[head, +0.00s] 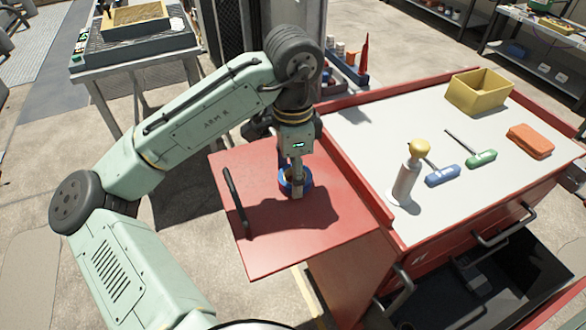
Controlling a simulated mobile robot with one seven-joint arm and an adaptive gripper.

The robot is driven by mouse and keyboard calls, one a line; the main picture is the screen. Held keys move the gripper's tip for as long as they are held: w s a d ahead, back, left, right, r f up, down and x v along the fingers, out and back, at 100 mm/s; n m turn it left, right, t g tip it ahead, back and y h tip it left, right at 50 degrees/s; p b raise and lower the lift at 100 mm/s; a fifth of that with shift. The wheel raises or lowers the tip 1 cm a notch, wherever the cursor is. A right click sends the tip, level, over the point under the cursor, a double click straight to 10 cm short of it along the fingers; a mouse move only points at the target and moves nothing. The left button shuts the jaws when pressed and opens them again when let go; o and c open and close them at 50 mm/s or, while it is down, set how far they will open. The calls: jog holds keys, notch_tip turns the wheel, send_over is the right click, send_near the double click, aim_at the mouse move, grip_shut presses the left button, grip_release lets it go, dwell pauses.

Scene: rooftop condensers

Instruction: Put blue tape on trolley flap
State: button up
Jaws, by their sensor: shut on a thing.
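A roll of blue tape (306,184) is at my gripper (297,190), which points straight down and is shut on the roll's wall. The roll is over the red trolley flap (270,252), near its middle. I cannot tell whether the roll touches the flap or hangs just above it. The flap sticks out level from the left side of the red trolley (350,262). A shadow of my arm lies on the flap around the roll.
A black handle (234,199) stands on the flap's left part. The trolley's pale top carries a yellow bin (479,92), an orange block (530,141), blue- and green-handled tools and a yellow-topped cylinder (405,182). The flap's front part is clear.

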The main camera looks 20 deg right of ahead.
jog(key=shift+f, duration=0.2)
jog(key=o, duration=1.2)
jog(key=shift+c, duration=0.2)
